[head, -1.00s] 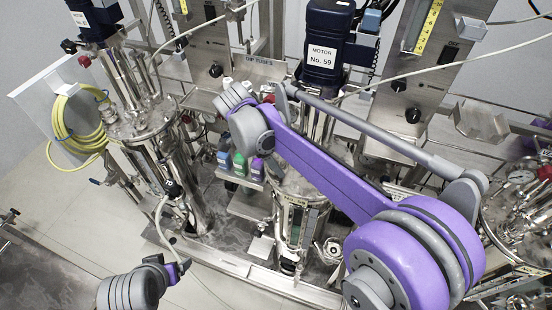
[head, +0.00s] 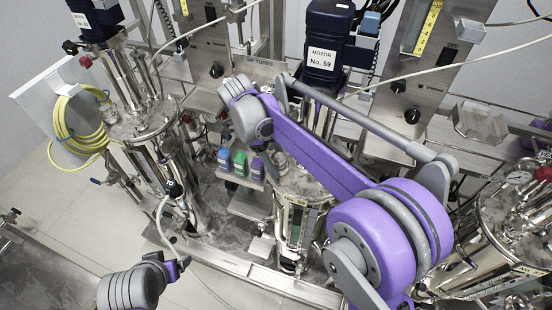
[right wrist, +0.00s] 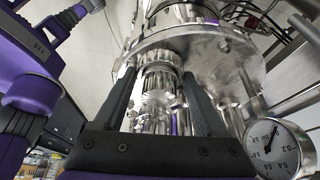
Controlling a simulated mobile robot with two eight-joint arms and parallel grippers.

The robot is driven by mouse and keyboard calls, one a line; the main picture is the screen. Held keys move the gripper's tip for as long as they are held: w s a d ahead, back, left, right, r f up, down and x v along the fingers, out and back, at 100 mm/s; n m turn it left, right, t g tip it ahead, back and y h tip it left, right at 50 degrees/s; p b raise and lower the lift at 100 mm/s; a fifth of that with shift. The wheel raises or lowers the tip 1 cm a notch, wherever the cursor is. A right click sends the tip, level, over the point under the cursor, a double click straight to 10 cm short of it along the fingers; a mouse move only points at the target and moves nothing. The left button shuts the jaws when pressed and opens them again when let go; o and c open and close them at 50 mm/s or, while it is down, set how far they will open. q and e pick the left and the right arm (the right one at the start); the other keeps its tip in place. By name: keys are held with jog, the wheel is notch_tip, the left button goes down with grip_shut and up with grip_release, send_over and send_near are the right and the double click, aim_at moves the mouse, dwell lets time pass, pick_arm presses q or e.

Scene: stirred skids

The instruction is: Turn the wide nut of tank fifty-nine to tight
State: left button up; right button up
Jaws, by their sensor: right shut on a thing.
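Tank fifty-nine is the steel vessel (head: 299,184) under the blue motor labelled "MOTOR No. 59" (head: 321,56). My right arm crosses in front of it and covers part of it. In the right wrist view, my right gripper (right wrist: 159,88) has one dark finger on each side of a ridged steel nut (right wrist: 159,80) below a broad steel flange, and is shut on it. I take this as the wide nut; no label shows on it. In the head view, the right wrist hides the fingertips and the nut. My left gripper (head: 176,268) is low on the left, its fingers too small to judge.
A round pressure gauge (right wrist: 275,148) is close to the right finger. Small coloured bottles (head: 240,162) stand on a shelf left of the tank. Another steel tank (head: 150,130) and a yellow hose coil (head: 75,130) are at left. Floor is clear at lower left.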

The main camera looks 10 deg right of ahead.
dwell(0.4)
jog(key=o, duration=1.3)
jog(key=shift+a+r, duration=0.1)
jog(key=shift+r, duration=0.1)
jog(key=w+a, duration=0.2)
jog(key=a, duration=0.1)
jog(key=w+a, duration=0.2)
jog(key=a, duration=0.2)
jog(key=w+a, duration=0.2)
jog(key=a, duration=0.1)
jog(key=shift+a+r, duration=0.35)
jog(key=shift+a, duration=0.05)
